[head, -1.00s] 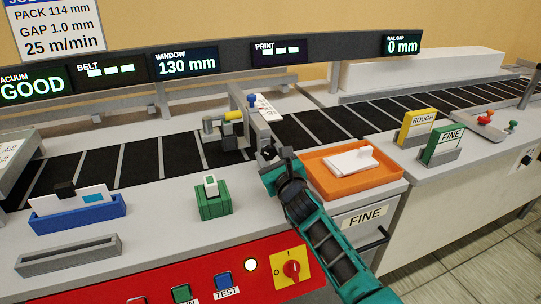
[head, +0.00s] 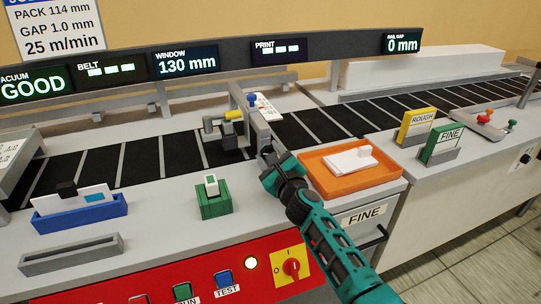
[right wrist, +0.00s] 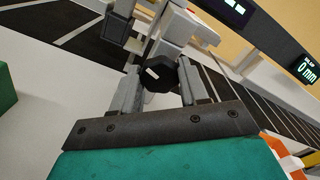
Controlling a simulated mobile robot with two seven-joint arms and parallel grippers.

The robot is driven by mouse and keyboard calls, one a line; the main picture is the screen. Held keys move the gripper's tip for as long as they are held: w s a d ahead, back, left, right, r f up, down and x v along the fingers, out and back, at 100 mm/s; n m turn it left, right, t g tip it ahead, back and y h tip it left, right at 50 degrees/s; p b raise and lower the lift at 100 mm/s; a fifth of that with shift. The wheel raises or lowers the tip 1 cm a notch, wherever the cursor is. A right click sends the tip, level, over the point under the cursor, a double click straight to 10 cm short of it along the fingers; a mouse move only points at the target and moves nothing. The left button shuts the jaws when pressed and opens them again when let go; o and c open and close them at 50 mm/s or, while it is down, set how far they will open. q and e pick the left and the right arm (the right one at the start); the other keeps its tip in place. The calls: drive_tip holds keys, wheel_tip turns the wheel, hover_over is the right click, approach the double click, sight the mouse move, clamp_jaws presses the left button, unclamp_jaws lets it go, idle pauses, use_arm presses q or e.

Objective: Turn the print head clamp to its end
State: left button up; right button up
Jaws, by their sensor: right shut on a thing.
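The print head clamp is a dark faceted knob (right wrist: 158,72) with a white mark, seen in the right wrist view. My right gripper (right wrist: 160,84) has one finger on each side of it and is shut on it. In the head view my right gripper (head: 268,156) is at the near right side of the grey print head bracket (head: 262,128), and the knob is mostly hidden there. A yellow cylinder (head: 233,115) and a blue knob (head: 252,99) are on the print head assembly over the dark belt. My left gripper is not in view.
An orange tray (head: 389,186) with white cards is right of my right gripper. A green holder (head: 213,204) is to its left. The red panel (head: 205,282) with buttons and a red rotary switch (head: 291,267) is at the front. An overhead display bar (head: 226,62) crosses behind.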

drive_tip(key=shift+f, duration=0.1)
drive_tip(key=o, duration=1.1)
drive_tip(key=shift+c, duration=0.2)
drive_tip(key=shift+s+d, duration=0.15)
drive_tip(key=shift+s, duration=0.15)
drive_tip(key=p+v, duration=0.4)
drive_tip(key=v, duration=0.7)
drive_tip(key=shift+s, duration=0.1)
drive_tip(key=shift+s+d+p, duration=0.15)
drive_tip(key=shift+s+p, duration=0.15)
drive_tip(key=shift+s, duration=0.2)
